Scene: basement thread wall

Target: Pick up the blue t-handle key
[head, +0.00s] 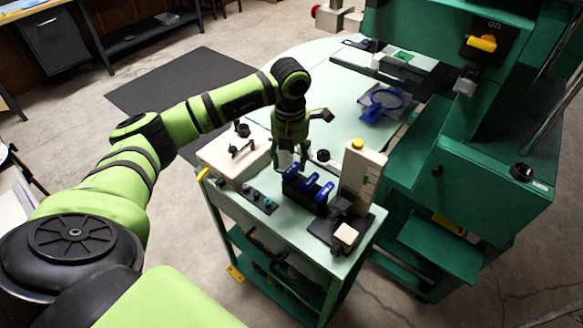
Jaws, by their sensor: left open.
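Three blue handles, which look like t-handle keys (308,182), stand in a row in a black holder (305,197) on the pale green cart top. I cannot tell which one the task means. My left gripper (291,170) points down above the left end of this row, its fingers open around or just over the leftmost blue handle (290,173). I cannot tell whether the fingers touch it. The fingers hide part of that handle. My right gripper is out of view.
A white box (232,158) with black fittings stands left of the holder. A beige upright gauge with a yellow top (360,170) stands close on the right. A large green machine (460,150) rises on the right. A blue ring-shaped piece (383,102) lies farther back.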

